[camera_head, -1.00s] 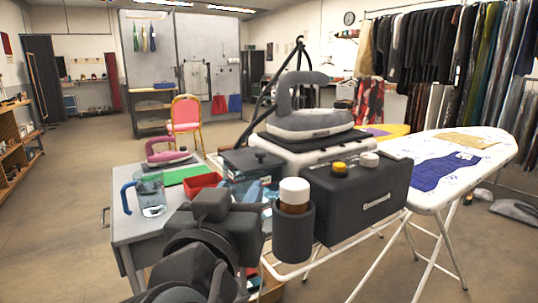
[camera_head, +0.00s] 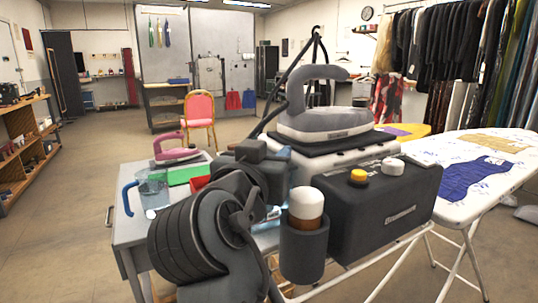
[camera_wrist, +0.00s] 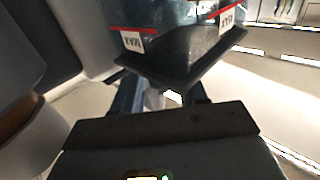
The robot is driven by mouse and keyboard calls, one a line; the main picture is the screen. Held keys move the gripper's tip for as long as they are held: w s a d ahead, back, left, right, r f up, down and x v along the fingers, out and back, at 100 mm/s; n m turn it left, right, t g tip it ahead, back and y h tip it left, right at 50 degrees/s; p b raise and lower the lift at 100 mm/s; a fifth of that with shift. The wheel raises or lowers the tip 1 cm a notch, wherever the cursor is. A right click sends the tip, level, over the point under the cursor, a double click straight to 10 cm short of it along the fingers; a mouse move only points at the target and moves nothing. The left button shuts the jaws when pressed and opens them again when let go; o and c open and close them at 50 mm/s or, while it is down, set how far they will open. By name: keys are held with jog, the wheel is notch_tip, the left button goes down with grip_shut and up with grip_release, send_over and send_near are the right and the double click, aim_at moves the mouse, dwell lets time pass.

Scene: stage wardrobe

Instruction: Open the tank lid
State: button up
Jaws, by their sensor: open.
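The tank (camera_wrist: 170,45) fills the upper middle of the wrist view, upside down there, with dark translucent walls, a red line and MAX labels. Its dark flat lid (camera_wrist: 190,82) is on it, with no clear gap at the rim. My gripper (camera_wrist: 162,94) is open, its two fingers apart at the lid's edge. I cannot tell whether they touch the lid, and the lid's knob is not clearly visible. In the head view my arm covers most of the tank and its lid.
A bottle (camera_head: 306,205) stands in a holder close to my arm. A clear jug (camera_head: 152,190) and a pink iron (camera_head: 176,152) are left. An ironing board (camera_head: 505,150) is right.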

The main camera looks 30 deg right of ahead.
jog(key=shift+w, duration=0.1)
grip_shut()
dwell(0.3)
